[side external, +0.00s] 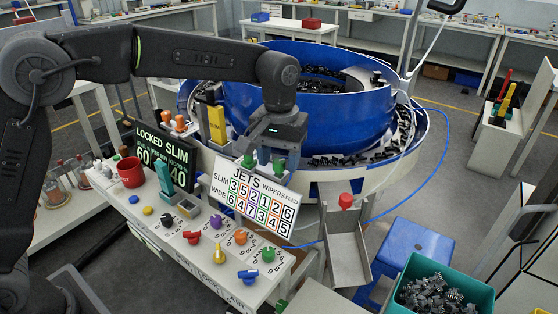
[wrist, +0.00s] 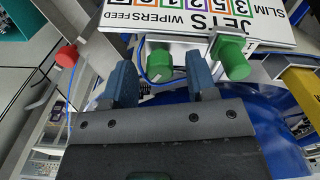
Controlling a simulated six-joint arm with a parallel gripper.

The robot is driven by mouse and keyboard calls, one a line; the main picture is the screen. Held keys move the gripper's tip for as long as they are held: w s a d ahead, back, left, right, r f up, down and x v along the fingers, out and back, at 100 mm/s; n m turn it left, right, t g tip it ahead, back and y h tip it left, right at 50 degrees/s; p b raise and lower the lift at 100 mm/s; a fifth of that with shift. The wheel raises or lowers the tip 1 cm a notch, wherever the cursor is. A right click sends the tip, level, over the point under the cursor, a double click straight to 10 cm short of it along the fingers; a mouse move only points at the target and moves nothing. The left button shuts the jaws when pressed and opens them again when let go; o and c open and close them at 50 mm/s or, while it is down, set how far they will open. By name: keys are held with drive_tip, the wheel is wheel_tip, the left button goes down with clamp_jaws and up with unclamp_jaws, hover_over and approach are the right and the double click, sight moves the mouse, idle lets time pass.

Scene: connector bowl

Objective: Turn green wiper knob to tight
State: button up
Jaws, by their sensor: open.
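Two green knobs stand behind the white JETS board (side external: 250,200). One green knob (wrist: 160,65), near the WIPERS lettering in the wrist view, lies between my fingertips; it seems to be the right-hand green knob (side external: 279,168) in the side view. The other green knob (wrist: 231,58) is outside my fingers, by the JETS lettering; it shows at left (side external: 249,161) in the side view. My gripper (wrist: 162,82) is open, with a gap on both sides of the first knob. In the side view my gripper (side external: 278,158) is just above it.
The blue bowl feeder (side external: 300,115) stands close behind my gripper. A red knob (side external: 346,201) tops the chute at right. A front panel (side external: 170,225) holds several coloured knobs, including another green one (side external: 268,254). A green bin (side external: 480,290) of black parts is at lower right.

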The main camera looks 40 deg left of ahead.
drive_tip(key=shift+f, duration=0.5)
drive_tip(key=c, duration=0.9)
